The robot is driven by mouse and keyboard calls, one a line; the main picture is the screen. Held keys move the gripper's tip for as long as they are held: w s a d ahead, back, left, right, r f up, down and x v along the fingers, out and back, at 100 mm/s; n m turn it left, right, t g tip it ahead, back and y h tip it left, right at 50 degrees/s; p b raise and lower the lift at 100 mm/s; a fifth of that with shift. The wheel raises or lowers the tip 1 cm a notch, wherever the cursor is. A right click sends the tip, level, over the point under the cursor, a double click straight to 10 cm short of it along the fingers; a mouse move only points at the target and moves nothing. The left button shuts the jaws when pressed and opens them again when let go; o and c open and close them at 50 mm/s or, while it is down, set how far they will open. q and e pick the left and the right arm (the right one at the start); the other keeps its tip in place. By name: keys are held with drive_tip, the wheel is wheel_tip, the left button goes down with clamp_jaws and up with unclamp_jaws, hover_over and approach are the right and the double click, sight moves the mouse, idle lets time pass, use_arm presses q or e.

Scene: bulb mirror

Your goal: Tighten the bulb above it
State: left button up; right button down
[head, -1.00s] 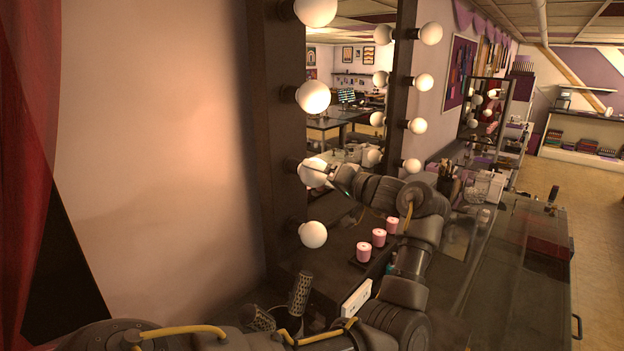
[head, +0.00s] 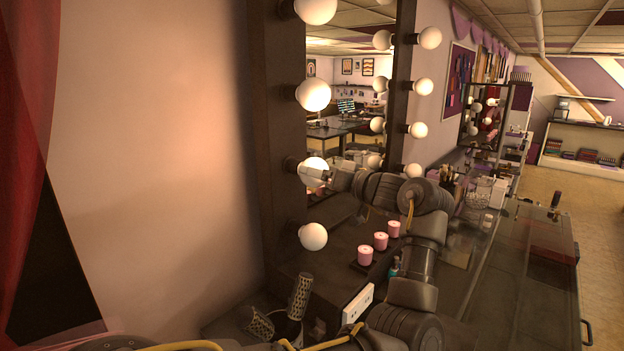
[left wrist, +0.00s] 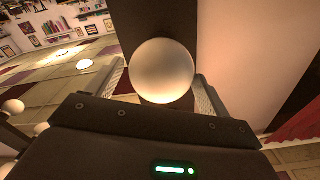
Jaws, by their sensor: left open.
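A column of round white bulbs runs up the near side of the mirror's dark frame (head: 273,120). My left gripper (head: 316,176) is at the second bulb from the bottom (head: 315,162) and partly covers it in the head view. In the left wrist view this bulb (left wrist: 162,68) sits between the two open fingers of my gripper (left wrist: 163,92), with a finger on each side. I cannot tell whether the fingers touch it. The lowest bulb (head: 313,237) is below, and another bulb (head: 313,95) glows above. My right gripper is not in view.
Pink candles (head: 380,241) stand on a dark tray under my left arm. A white power strip (head: 357,302) and metal mesh holders (head: 300,296) are near the frame's foot. The mirror (head: 345,215) is close behind the bulbs. Bare wall (head: 150,180) lies to the left.

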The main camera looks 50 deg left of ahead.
use_arm(q)
drive_tip(key=shift+f+n+b, duration=0.15)
drive_tip(key=shift+n+b, duration=0.55)
drive_tip(key=shift+n, duration=0.1)
drive_tip(key=shift+n+b, duration=0.85)
drive_tip(key=shift+n, duration=0.25)
drive_tip(key=shift+r+n+b, duration=0.2)
drive_tip(key=shift+n+b, duration=0.2)
drive_tip(key=shift+n, duration=0.2)
drive_tip(key=shift+s+f+n+b, duration=0.1)
drive_tip(key=shift+f+n+b, duration=0.05)
drive_tip(key=shift+n+b, duration=1.3)
drive_tip(key=shift+n, duration=0.85)
